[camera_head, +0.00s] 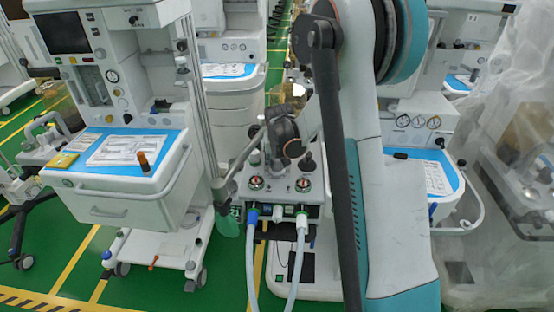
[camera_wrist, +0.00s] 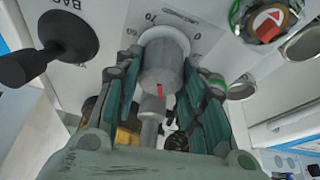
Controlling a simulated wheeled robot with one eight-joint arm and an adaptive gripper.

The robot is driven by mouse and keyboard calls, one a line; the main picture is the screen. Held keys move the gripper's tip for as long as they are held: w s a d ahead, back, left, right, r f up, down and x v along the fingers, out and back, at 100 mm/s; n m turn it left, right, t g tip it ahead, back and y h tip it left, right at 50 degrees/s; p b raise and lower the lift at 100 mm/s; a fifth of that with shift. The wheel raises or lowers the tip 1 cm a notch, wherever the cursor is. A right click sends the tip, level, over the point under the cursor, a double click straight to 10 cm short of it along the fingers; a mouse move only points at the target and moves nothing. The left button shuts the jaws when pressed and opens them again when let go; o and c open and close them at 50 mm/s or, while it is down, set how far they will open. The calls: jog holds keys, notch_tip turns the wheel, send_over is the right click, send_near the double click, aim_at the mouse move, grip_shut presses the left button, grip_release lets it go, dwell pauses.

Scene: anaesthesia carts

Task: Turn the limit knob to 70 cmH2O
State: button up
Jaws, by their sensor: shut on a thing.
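The limit knob (camera_wrist: 163,65) is a grey, stepped cylinder with a red mark on its side, on a white round base ringed by a printed scale. In the wrist view, "70" is legible at the knob's upper left. The red mark faces the wrist camera, so the value it points to cannot be told. My gripper (camera_wrist: 160,88) is shut on the knob, with one green-padded finger on each side. In the head view, my arm reaches down over the grey-white valve panel (camera_head: 281,197), and the knob cannot be made out there.
A black lever (camera_wrist: 48,55) beside a "BAG" label stands left of the knob in the wrist view. A round red-and-green indicator (camera_wrist: 268,22) is at upper right. Hoses (camera_head: 252,262) hang below the panel. A cart with a blue top (camera_head: 180,137) stands to the left.

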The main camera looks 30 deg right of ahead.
aim_at(277, 162)
jog(key=o, duration=1.1)
jog(key=shift+r, duration=0.1)
jog(key=shift+s+a+r, duration=0.1)
jog(key=shift+s+r, duration=0.05)
jog(key=shift+r, duration=0.15)
jog(key=v, duration=0.4)
jog(key=s+a, duration=0.1)
jog(key=s, duration=0.2)
jog(key=s+a, duration=0.2)
jog(key=s, duration=0.2)
jog(key=s+a, duration=0.2)
jog(key=s, duration=0.2)
jog(key=shift+a, duration=0.1)
